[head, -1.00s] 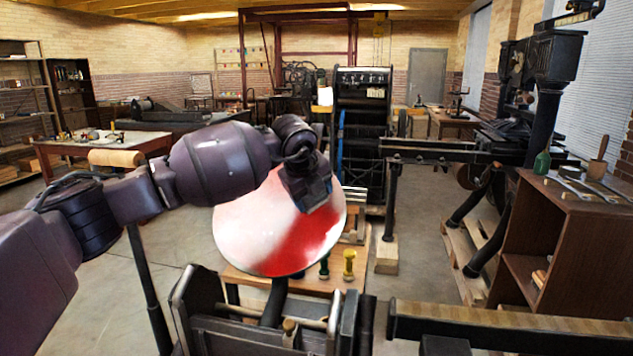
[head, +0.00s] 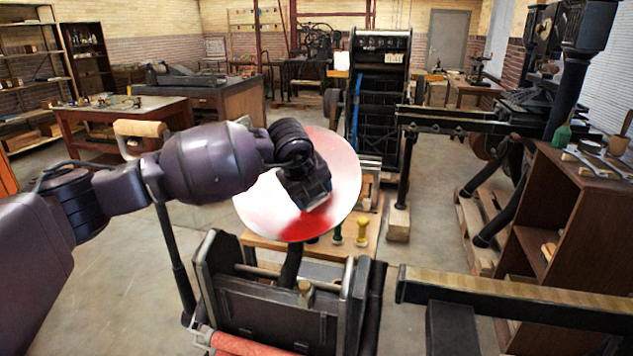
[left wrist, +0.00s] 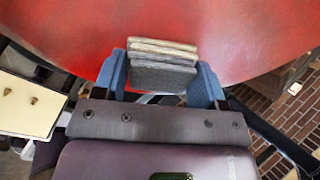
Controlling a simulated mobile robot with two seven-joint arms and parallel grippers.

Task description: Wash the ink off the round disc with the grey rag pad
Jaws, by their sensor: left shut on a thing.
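The round disc (head: 342,165) stands tilted on the press (head: 275,315) in the head view. It is white over much of its visible face, with red ink along its lower part. My left arm covers its middle. My left gripper (head: 316,197) is over the disc's lower right part. In the left wrist view, the left gripper (left wrist: 163,76) is shut on the layered grey rag pad (left wrist: 163,66), held between blue fingers. The pad is at the disc's red lower edge area (left wrist: 230,35); I cannot tell how firmly it touches. My right gripper is out of view.
A low wooden stand (head: 372,232) with a yellow-green spool-like piece (head: 362,230) is behind the press. A long bar (head: 510,297) crosses the lower right. A brown cabinet (head: 585,235) with tools on top stands right. Open floor (head: 130,260) lies to the left.

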